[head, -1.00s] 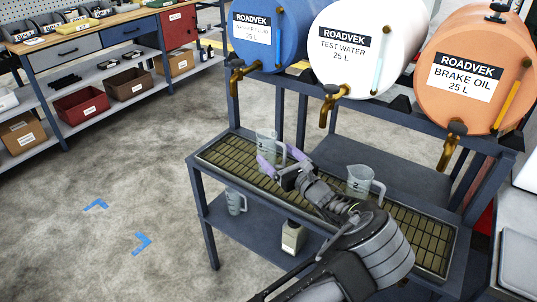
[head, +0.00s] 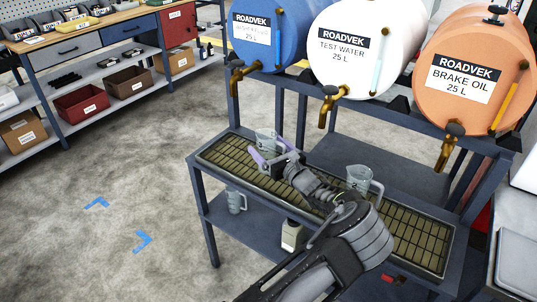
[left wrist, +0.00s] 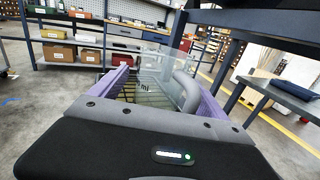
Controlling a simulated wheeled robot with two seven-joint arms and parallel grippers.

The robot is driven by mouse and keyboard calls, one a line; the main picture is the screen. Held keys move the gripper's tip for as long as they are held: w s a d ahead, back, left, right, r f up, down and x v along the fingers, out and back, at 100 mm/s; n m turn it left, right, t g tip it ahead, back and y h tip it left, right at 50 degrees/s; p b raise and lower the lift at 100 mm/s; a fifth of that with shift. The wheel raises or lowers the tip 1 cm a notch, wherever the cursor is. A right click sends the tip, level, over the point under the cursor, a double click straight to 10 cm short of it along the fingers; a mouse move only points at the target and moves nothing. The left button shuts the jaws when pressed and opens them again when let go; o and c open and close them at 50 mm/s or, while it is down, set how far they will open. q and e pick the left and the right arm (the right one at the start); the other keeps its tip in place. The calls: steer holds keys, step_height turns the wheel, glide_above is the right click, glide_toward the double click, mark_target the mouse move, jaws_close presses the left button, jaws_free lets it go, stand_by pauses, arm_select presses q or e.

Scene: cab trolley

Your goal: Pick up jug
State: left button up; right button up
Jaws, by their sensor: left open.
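A clear measuring jug (head: 265,136) stands upright on the left part of the trolley's drip grate (head: 222,152), near the blue drum's tap. My left gripper (head: 267,151), with purple fingers, is open and level at this jug. In the left wrist view the jug (left wrist: 153,66) shows between the two fingers, its handle (left wrist: 187,92) towards the right finger. I cannot tell whether a finger touches it. A second jug (head: 359,178) stands on the grate to the right, beside my arm. A third jug (head: 235,201) is on the lower shelf. My right gripper is not in view.
Blue (head: 258,38), white (head: 352,48) and orange (head: 468,75) drums lie above the grate, with brass taps hanging at its back edge. A pale bottle (head: 291,235) stands on the lower shelf. Open floor lies left of the trolley.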

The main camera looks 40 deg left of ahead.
arm_select(q)
steer(key=shift+c, duration=0.4)
steer(key=c, duration=1.5)
steer(key=shift+o, duration=0.2)
steer(key=shift+r, duration=0.1)
step_height(320, 180, up, 10)
steer(key=shift+b, duration=0.45)
